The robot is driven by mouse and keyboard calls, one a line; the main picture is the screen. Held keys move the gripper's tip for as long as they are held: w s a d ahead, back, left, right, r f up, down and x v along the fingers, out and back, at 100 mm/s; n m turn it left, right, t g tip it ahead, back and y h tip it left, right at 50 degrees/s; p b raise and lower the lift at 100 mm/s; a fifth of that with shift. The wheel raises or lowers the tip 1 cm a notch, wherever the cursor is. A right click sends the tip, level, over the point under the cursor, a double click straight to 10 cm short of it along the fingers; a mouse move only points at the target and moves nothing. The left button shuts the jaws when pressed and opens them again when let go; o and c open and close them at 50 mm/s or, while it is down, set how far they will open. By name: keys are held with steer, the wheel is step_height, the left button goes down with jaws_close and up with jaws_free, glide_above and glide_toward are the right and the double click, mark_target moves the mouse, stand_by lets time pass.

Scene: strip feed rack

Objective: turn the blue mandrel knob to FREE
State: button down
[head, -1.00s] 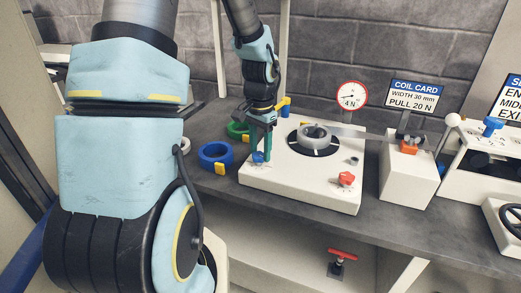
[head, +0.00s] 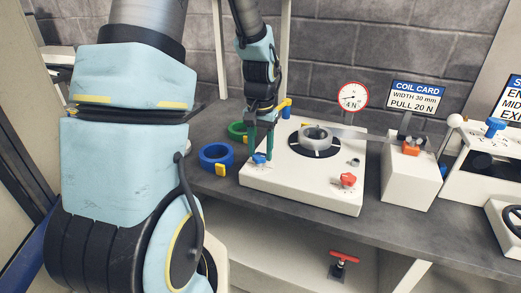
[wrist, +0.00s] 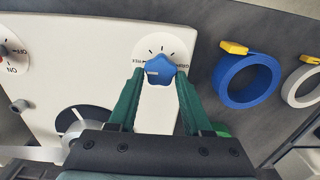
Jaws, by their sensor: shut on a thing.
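The blue mandrel knob (wrist: 160,70) sits on a white dial plate (wrist: 178,47) with short black tick marks. It also shows in the head view (head: 259,158), at the front left corner of the white machine. A pale mark on the knob lies toward its left side in the wrist view. Small lettering stands on both sides of the dial, too small and upturned to read surely. My gripper (wrist: 160,74) has its green fingers on either side of the knob and is shut on it. In the head view my gripper (head: 260,155) points down at it.
A white reel disc (head: 316,137), a red knob (head: 348,180) and a 4 N gauge (head: 352,96) are on or behind the machine. A blue ring (head: 216,155) and a green ring (head: 237,130) lie left of it. A red handle (head: 344,256) is below the bench.

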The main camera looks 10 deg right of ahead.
mark_target(261, 154)
steer(key=shift+c, duration=1.7)
jaws_free()
step_height(261, 154, up, 11)
steer(key=b, duration=0.1)
steer(key=shift+f, duration=0.1)
steer(key=s+a+f+n, duration=0.2)
steer(key=s+a, duration=0.2)
steer(key=a, duration=0.2)
steer(key=s+a+f+n+t, duration=0.1)
steer(key=s+a+f+n, duration=0.1)
steer(key=a, duration=0.5)
steer(key=s+f, duration=0.1)
steer(key=s, duration=0.1)
steer(key=shift+s+a+f+t, duration=0.3)
steer(key=shift+s, duration=0.1)
